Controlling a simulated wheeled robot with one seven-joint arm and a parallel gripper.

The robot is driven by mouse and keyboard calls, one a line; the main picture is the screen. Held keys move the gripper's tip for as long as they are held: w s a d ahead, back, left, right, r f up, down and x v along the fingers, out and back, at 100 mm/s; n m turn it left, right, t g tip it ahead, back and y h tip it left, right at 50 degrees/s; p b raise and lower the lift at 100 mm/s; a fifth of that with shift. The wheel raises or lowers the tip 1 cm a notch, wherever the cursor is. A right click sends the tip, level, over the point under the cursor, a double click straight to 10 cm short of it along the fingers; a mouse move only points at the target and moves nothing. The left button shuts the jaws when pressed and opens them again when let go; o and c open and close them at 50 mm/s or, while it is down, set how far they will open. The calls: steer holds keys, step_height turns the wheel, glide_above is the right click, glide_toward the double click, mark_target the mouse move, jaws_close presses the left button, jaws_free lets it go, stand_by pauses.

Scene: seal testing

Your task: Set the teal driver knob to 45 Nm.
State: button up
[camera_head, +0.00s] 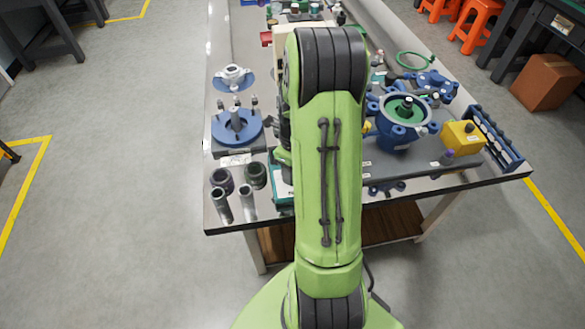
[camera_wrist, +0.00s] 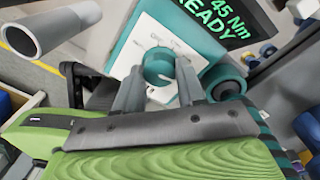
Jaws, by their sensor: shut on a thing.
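The teal driver knob (camera_wrist: 158,63) is in the middle of the wrist view, on a white dial face of the teal driver (camera_wrist: 124,56). My gripper (camera_wrist: 158,80) has one finger on each side of the knob and is shut on it. A pale mark shows on the knob's near right side. The dark display (camera_wrist: 222,30) reads "45 Nm" and "READY" in green. In the head view my arm hides the gripper and the knob; only a teal and white edge of the driver (camera_head: 282,183) shows beside it.
Grey tubes (camera_head: 221,205) stand left of the driver near the table's front edge. A blue flanged part (camera_head: 237,128) stands behind them. Right of my arm are a blue pump housing (camera_head: 398,136), a yellow box (camera_head: 462,137) and a blue rack (camera_head: 496,138).

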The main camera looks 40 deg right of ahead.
steer(key=shift+m, duration=0.4)
steer(key=o, duration=1.1)
steer(key=shift+c, duration=0.2)
step_height(320, 180, up, 16)
steer(key=p, duration=0.5)
steer(key=shift+d, duration=0.3)
steer(key=shift+f, duration=0.1)
